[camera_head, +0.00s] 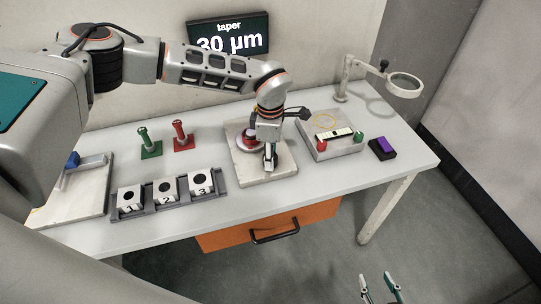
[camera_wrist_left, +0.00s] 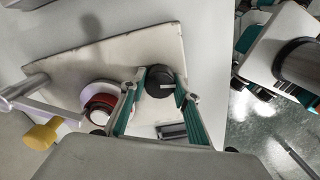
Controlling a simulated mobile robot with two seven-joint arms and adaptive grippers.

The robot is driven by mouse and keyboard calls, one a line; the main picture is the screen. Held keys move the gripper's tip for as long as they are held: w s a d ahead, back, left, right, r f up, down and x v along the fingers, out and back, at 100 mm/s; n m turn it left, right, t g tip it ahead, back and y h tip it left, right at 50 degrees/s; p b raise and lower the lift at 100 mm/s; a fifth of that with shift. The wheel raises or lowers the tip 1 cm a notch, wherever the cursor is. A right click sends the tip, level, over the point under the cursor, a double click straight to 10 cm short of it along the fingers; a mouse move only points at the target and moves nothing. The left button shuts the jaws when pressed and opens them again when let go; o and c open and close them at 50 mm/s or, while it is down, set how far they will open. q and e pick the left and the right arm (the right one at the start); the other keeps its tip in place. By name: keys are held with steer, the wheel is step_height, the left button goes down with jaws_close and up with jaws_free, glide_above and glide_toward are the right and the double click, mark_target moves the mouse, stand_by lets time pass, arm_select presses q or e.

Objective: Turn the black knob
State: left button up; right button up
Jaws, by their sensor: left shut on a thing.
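The black knob (camera_wrist_left: 160,78) sits on a pale square plate (camera_wrist_left: 110,55), seen from above in the left wrist view. My left gripper (camera_wrist_left: 160,86) has its two teal-lined fingers on either side of the knob, shut on it. In the head view my left gripper (camera_head: 270,165) points down over the same plate (camera_head: 278,177) and hides the knob. My right gripper (camera_head: 377,276) is at the bottom of the head view, beyond the table's front edge. Its fingers stand apart with nothing between them.
A red-and-white round piece (camera_head: 246,138) stands on the plate beside the left gripper. A grey box (camera_head: 331,149) with red and green buttons is to the right. A rack of numbered blocks (camera_head: 165,208) lies left. An orange drawer (camera_head: 270,230) hangs below the table.

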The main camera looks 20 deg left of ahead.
arm_select(q)
steer(key=shift+w+r, duration=0.1)
steer(key=o, duration=1.1)
step_height(320, 180, up, 12)
stand_by(0.4)
